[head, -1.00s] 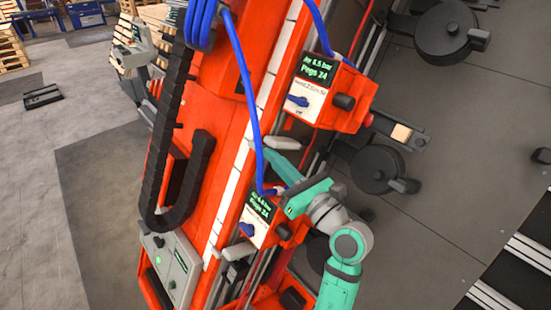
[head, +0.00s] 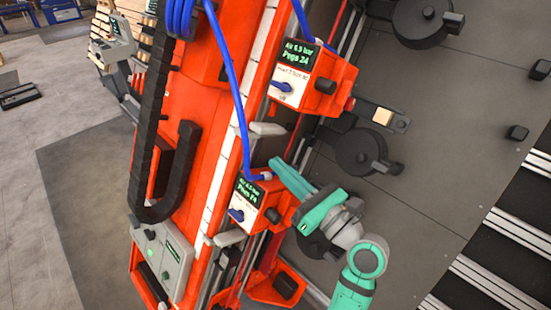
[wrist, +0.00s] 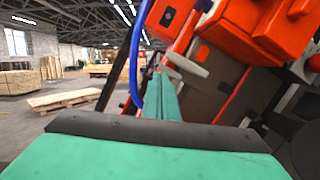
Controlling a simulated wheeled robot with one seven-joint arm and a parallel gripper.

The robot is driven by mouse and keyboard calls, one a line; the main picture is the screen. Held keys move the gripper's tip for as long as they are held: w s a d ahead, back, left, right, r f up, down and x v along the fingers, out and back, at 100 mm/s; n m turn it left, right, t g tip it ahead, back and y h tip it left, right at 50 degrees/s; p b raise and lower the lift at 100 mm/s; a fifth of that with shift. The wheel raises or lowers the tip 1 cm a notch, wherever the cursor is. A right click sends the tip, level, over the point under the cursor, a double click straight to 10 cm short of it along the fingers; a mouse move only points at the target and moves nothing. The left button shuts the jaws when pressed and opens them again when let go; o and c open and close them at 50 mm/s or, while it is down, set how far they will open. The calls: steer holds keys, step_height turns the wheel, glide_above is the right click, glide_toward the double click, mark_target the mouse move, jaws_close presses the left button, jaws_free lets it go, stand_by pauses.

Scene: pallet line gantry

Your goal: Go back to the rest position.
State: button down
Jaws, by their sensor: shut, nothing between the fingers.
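My gripper (head: 278,166) shows in the head view at the lower middle, on a green and grey arm. Its teal fingers point up and left, past the upper right of the lower orange valve box (head: 262,205). In the wrist view the fingers (wrist: 163,85) lie together, shut, with nothing seen between them. No rest position is marked in either view.
The orange gantry beam (head: 195,120) runs along my left. An upper valve box (head: 325,85) sticks out from it. A blue hose (head: 233,95) loops down to the lower box. Black round clamps (head: 358,152) stand on the grey plate to the right.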

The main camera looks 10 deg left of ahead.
steer(key=shift+s+d+f, duration=0.15)
steer(key=shift+s+d, duration=0.15)
steer(key=shift+d, duration=0.2)
steer(key=s+a+f+m+t+y, duration=0.2)
steer(key=s+a+f+m, duration=0.25)
steer(key=s+m, duration=0.35)
steer(key=s+d+f+n+h, duration=0.4)
steer(key=s+f+n+h, duration=0.5)
steer(key=n, duration=0.9)
steer(key=s+d+f+n+h, duration=0.4)
steer(key=s+f+n+h, duration=0.5)
steer(key=s+f+n, duration=0.7)
steer(key=s+n, duration=0.1)
steer(key=s, duration=0.2)
steer(key=shift+s+f+n, duration=0.15)
steer(key=shift+s+n, duration=0.25)
